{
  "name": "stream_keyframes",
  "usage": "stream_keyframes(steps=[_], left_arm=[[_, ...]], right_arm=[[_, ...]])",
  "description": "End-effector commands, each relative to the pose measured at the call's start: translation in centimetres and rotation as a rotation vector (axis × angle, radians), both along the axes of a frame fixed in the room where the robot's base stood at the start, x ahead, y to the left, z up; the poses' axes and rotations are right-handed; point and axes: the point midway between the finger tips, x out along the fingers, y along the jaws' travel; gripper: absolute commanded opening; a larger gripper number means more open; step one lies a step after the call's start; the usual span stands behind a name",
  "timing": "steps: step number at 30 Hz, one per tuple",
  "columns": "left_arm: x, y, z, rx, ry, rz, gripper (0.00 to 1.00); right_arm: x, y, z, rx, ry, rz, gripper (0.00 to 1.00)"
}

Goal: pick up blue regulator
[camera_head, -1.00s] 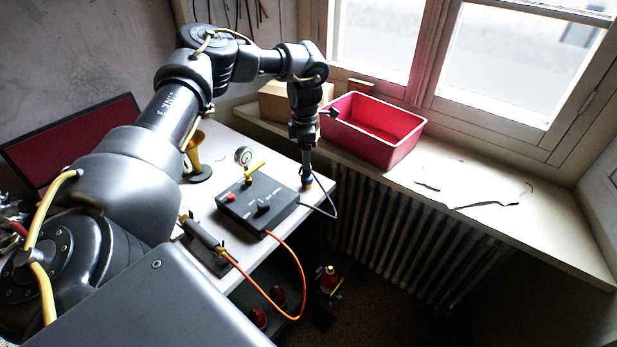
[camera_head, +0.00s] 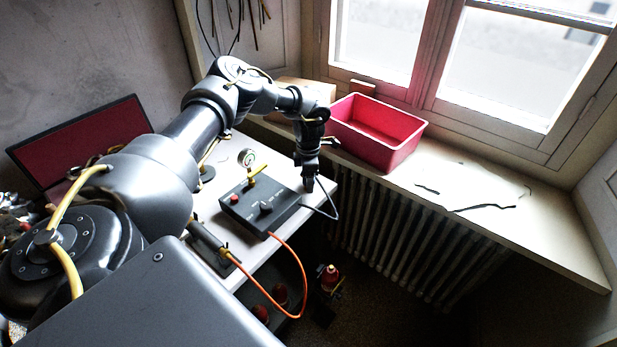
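My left gripper (camera_head: 309,183) points down at the right end of the white table, beside the black control box (camera_head: 262,207). Its fingertips are low at the tabletop, small and dark, and I cannot tell whether they are open or shut on something. No blue regulator can be made out clearly; the spot under the fingertips is hidden by the gripper. A dark cable curves from this spot towards the box. A round gauge (camera_head: 246,157) with a yellow fitting stands at the back of the box. My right gripper is not in view.
A red bin (camera_head: 408,146) and a cardboard box (camera_head: 305,88) stand on the window sill. A torch (camera_head: 208,235) with an orange hose (camera_head: 293,262) lies at the table's front. An open red-lined case (camera_head: 80,140) is at the left. A radiator (camera_head: 400,225) is under the sill.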

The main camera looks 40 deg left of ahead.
Motion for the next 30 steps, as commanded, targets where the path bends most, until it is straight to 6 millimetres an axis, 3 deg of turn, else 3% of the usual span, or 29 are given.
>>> stream_keyframes(steps=[4, 14, 25, 30], left_arm=[[0.0, 0.0, 0.0, 0.000, 0.000, 0.000, 0.61], [0.0, 0.0, 0.0, 0.000, 0.000, 0.000, 0.19], [0.1, 0.1, 0.5, 0.000, -0.001, 0.001, 0.19], [0.2, 0.0, 2.8, -0.001, -0.007, -0.001, 0.19]], right_arm=[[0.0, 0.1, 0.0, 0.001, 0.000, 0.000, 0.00], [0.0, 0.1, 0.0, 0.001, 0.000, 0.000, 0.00], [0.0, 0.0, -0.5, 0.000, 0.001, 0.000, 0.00], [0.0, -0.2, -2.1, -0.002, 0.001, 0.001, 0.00]])
